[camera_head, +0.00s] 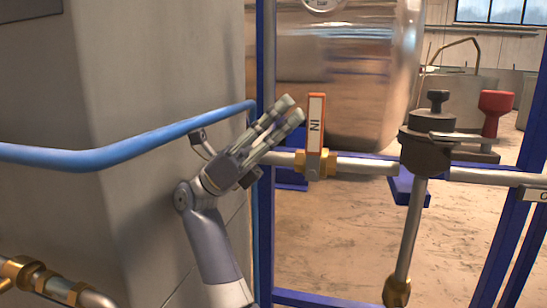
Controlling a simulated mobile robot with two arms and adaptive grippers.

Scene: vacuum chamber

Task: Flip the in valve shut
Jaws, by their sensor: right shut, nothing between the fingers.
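The in valve (316,125) has an orange lever handle with a white plate marked "IN". The handle stands upright above a brass body on a horizontal silver pipe (367,166). My right gripper (291,108) comes up from the bottom, just left of the handle. Its fingers are together with nothing between them, and they point up and to the right. The fingertips look close to the handle's left side, but I cannot tell whether they touch. My left gripper is not in view.
A blue pipe (120,150) runs along the grey wall at left. A dark valve fitting (428,140) with a black knob and a red knob (495,108) stand to the right. A shiny tank (350,80) is behind. Blue frame posts flank the pipe.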

